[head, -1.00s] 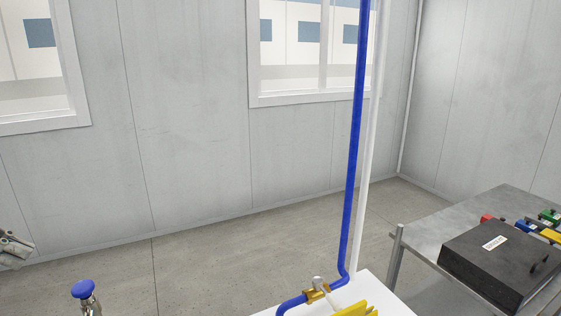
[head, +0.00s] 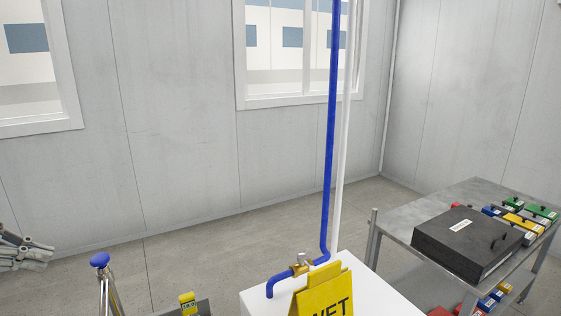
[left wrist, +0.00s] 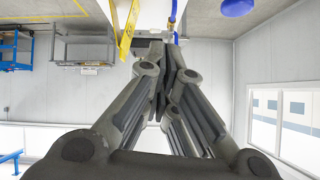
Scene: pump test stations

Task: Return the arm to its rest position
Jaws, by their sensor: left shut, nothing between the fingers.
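My left gripper (head: 38,250) is at the left edge of the head view, raised in front of the wall and floor. Its fingers are shut and hold nothing. The left wrist view shows the same gripper (left wrist: 166,72) from behind, its fingers close together. Most of my left arm is outside the head view. My right gripper is not in view.
A white cabinet (head: 258,300) carries a blue pipe (head: 329,150) with a brass valve (head: 301,266) and a yellow sign (head: 325,292). A blue-topped post (head: 100,260) stands near my left gripper. A grey table (head: 440,208) at right bears a black case (head: 468,243) and colored blocks.

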